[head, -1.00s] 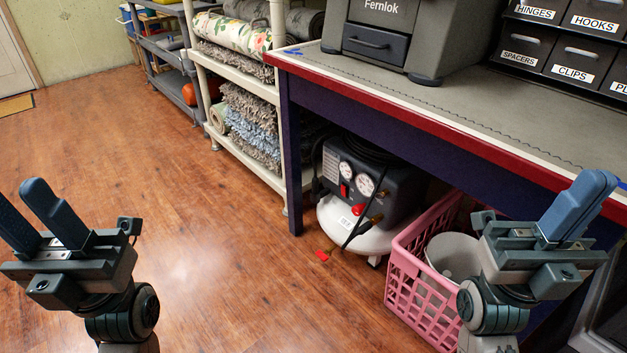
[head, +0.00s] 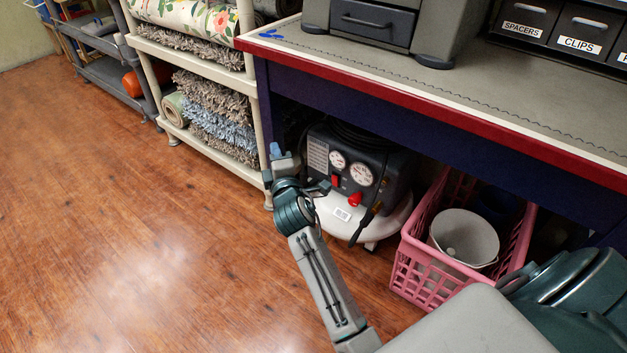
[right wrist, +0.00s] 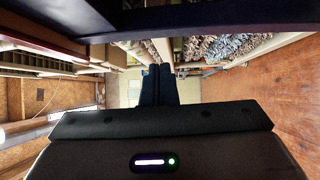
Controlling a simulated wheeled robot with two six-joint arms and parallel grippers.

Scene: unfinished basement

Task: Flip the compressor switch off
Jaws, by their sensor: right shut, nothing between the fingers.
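The compressor (head: 395,170) sits on the floor under the workbench. It has a dark body with two round gauges and a white tank. A red rocker switch (head: 335,181) is on its front panel below the left gauge; I cannot tell its position. A red knob (head: 355,200) is lower right of the switch. My right gripper (head: 277,152) is just left of the compressor, pointing away from me, apart from the switch. Its fingers (right wrist: 157,85) are shut and empty in the right wrist view. My left gripper is out of view.
The workbench (head: 400,95) overhangs the compressor, and its leg is close to my right gripper. A pink basket (head: 425,275) with a white bucket (head: 465,238) stands to the right. A rug shelf (head: 205,152) stands behind left. The floor at left is clear.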

